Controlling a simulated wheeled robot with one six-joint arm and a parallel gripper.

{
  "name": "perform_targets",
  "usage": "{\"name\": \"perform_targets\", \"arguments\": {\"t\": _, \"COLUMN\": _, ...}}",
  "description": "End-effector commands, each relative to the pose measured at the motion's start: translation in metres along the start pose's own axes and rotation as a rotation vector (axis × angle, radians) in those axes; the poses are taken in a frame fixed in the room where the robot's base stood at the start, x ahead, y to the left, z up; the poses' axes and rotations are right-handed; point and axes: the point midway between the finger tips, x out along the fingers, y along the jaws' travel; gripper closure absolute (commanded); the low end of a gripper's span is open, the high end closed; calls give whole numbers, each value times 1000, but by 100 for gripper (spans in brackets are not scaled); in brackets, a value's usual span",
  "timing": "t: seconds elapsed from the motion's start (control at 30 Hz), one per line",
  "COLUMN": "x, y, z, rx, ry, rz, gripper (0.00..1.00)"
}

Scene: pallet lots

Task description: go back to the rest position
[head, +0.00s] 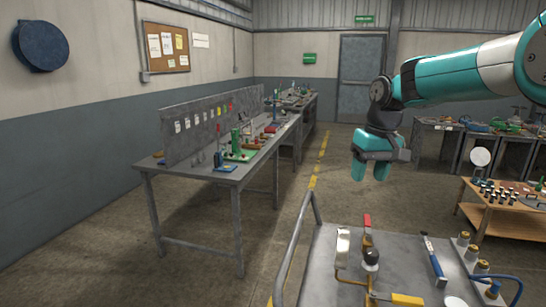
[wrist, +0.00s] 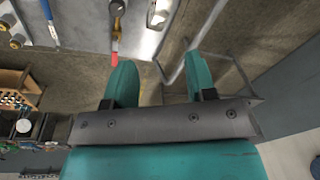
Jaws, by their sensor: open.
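My gripper (head: 370,173) hangs at the end of my teal arm in the head view, its two teal fingers pointing down. It is in the air beyond the far edge of the grey metal bench top (head: 330,262). In the wrist view the fingers (wrist: 159,72) stand wide apart with nothing between them but the floor behind. The gripper is open, empty and touches nothing that I can see.
On the bench top are a red-handled valve (head: 367,222), a blue-handled tool (head: 434,258) and brass fittings (head: 463,240). A metal rail (head: 290,245) runs along its left side. A long workbench (head: 190,170) stands left, a wooden table (head: 500,217) right. Open floor lies between.

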Motion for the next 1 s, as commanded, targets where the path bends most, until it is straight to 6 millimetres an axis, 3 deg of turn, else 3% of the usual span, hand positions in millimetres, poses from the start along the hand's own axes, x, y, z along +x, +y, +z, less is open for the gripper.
{"name": "perform_targets", "arguments": {"t": 0.03, "x": -10, "y": -18, "z": 25, "rx": -43, "ry": 6, "rz": -18, "gripper": 49}}
{"name": "perform_targets", "arguments": {"t": 0.2, "x": -25, "y": -73, "z": 119, "rx": -179, "ry": 24, "rz": -91, "gripper": 49}}
{"name": "perform_targets", "arguments": {"t": 0.4, "x": -18, "y": -119, "z": 239, "rx": -312, "ry": 42, "rz": -188, "gripper": 49}}
{"name": "perform_targets", "arguments": {"t": 0.5, "x": -10, "y": -131, "z": 286, "rx": -354, "ry": 47, "rz": -226, "gripper": 49}}
{"name": "perform_targets", "arguments": {"t": 0.6, "x": -3, "y": -138, "z": 315, "rx": -379, "ry": 50, "rz": -252, "gripper": 49}}
{"name": "perform_targets", "arguments": {"t": 0.7, "x": 0, "y": -140, "z": 330, "rx": -390, "ry": 50, "rz": -264, "gripper": 49}}
{"name": "perform_targets", "arguments": {"t": 1.0, "x": 2, "y": -140, "z": 332, "rx": -391, "ry": 48, "rz": -267, "gripper": 49}}
